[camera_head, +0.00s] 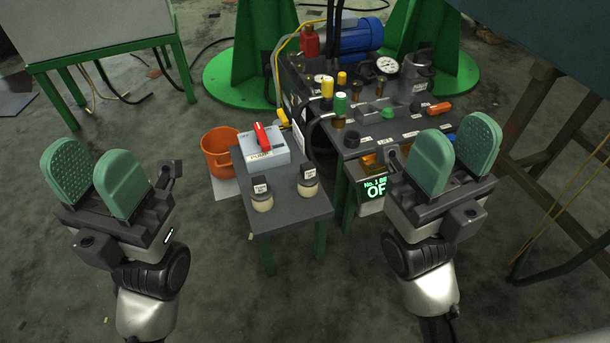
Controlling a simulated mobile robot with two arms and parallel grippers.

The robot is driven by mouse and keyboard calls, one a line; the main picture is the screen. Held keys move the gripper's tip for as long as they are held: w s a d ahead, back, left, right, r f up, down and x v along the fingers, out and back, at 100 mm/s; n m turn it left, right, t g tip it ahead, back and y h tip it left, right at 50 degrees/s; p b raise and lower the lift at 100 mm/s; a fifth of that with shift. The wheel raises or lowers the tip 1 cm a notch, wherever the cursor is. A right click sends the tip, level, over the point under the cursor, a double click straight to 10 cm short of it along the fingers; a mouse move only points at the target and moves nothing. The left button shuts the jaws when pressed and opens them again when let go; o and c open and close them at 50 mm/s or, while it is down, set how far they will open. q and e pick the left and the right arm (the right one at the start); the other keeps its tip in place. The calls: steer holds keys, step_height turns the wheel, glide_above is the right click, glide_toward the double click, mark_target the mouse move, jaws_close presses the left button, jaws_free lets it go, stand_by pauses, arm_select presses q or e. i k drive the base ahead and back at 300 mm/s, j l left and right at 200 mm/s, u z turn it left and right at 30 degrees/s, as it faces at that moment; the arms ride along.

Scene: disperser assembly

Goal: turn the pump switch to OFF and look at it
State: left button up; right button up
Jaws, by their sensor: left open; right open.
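The pump switch is a pale box (264,150) labelled PUMP, with a red lever (262,136) on top. It stands at the back of a small grey table (280,212). The lever stands tilted, its top leaning slightly to the left; the position lettering on the box is too small to read surely. My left gripper (92,178) is open and empty, left of the small table and apart from the switch. My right gripper (450,160) is open and empty, to the right, in front of the larger bench. Neither gripper touches the switch.
Two small labelled jars (262,198) (308,184) stand on the small table in front of the switch. An orange bucket (219,150) is behind it to the left. A bench (395,128) with valves, a gauge and a blue motor (358,38) stands right. A green-lettered display (377,189) is partly hidden.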

mark_target(262, 140)
steer(key=i+l+u, duration=0.45)
steer(key=i+l, duration=0.2)
steer(key=i+z, duration=0.2)
steer(key=z, duration=0.6)
